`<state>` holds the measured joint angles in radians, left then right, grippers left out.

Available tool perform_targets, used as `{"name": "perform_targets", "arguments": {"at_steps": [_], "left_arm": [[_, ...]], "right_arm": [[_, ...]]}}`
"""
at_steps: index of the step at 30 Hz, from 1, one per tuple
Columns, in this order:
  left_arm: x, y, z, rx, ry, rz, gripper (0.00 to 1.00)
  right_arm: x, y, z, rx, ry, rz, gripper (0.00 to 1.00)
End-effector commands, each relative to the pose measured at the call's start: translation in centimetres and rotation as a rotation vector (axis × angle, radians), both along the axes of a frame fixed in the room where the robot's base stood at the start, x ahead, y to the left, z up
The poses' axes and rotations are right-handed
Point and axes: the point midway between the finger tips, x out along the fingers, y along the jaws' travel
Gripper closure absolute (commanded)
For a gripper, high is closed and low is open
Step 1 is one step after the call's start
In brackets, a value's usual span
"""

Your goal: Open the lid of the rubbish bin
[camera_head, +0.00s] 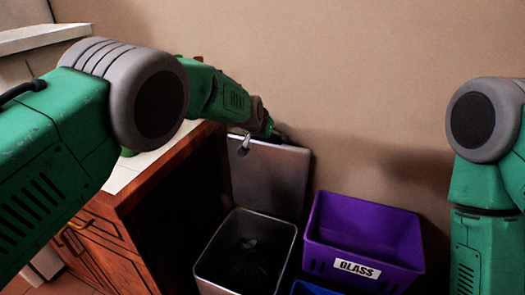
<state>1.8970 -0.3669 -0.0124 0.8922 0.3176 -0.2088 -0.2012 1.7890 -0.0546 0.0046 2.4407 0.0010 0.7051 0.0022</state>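The rubbish bin (203,272) is a grey metal box standing beside the wooden cabinet. Its lid (272,178) stands raised, roughly upright, at the back of the bin, and the opening is exposed. A dark bag-like thing (250,262) lies inside. My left arm reaches in from the left over the counter. My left gripper (243,146) is at the lid's upper left edge; I cannot tell whether it touches the lid or how far its fingers are apart. My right arm hangs at the right edge, and its gripper is out of view.
A purple crate labelled GLASS (317,236) stands right of the bin. Part of a blue container (310,288) shows in front of it. The wooden cabinet (105,255) with a light countertop (125,172) is left of the bin. A plain wall (370,70) is behind.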

Motion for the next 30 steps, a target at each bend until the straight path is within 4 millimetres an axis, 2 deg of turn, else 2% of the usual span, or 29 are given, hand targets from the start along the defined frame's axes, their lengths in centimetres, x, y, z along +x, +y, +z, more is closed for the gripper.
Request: {"name": "perform_targets", "arguments": {"at_steps": [1, 9, 27, 28, 29, 30], "left_arm": [[0.0, -0.4, -1.3, 0.001, 0.015, -0.003, 0.64], [1.6, -0.9, -1.3, 0.0, 0.018, -0.003, 0.65], [2.0, -1.1, -1.3, 0.0, 0.024, -0.002, 0.65], [2.0, -1.1, -1.3, 0.0, 0.024, -0.002, 0.06], [2.0, -1.1, -1.3, 0.0, 0.024, -0.002, 0.0], [2.0, -1.1, -1.3, -0.001, 0.023, -0.002, 0.0]], "right_arm": [[0.0, 0.0, -0.9, 0.0, 0.0, 0.0, 0.6], [0.0, 0.0, -2.2, 0.0, 0.0, 0.0, 0.6], [0.0, 0.0, -2.5, 0.0, 0.0, 0.0, 0.6], [0.0, 0.0, -2.5, 0.0, 0.0, 0.0, 0.6], [0.0, 0.0, -2.5, 0.0, 0.0, 0.0, 0.6], [0.0, 0.0, -2.5, 0.0, 0.0, 0.0, 0.6]]}}
